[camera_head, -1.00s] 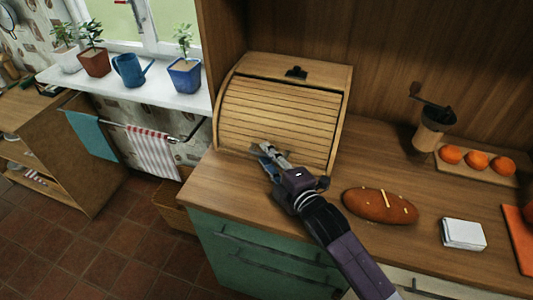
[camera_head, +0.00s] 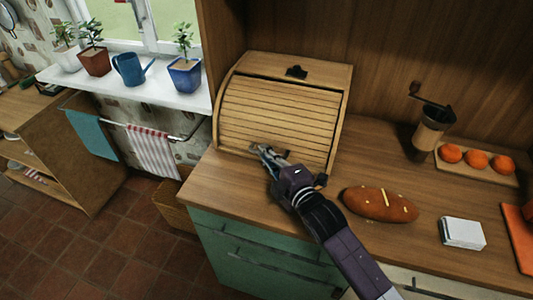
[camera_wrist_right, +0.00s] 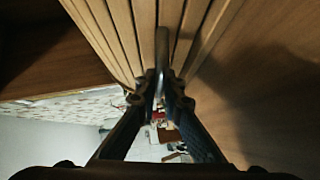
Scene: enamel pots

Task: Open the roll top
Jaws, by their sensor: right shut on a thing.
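The wooden roll top (camera_head: 280,113) is the slatted, curved front of the bread box (camera_head: 325,75) on the counter. It is down and covers the front in the head view. My right gripper (camera_head: 259,150) is at the lower part of the slats. In the right wrist view, its two fingers (camera_wrist_right: 161,92) are closed around a thin bar-like handle (camera_wrist_right: 161,50) in front of the slats (camera_wrist_right: 120,35). The handle is mostly hidden by the gripper in the head view. My left gripper is not in view.
A loaf of bread (camera_head: 380,204) lies right of my right arm, with a white box (camera_head: 462,233) beyond it. A grinder (camera_head: 430,128) and a board with oranges (camera_head: 476,160) are at the back right. Bare counter (camera_head: 215,185) lies left of the gripper.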

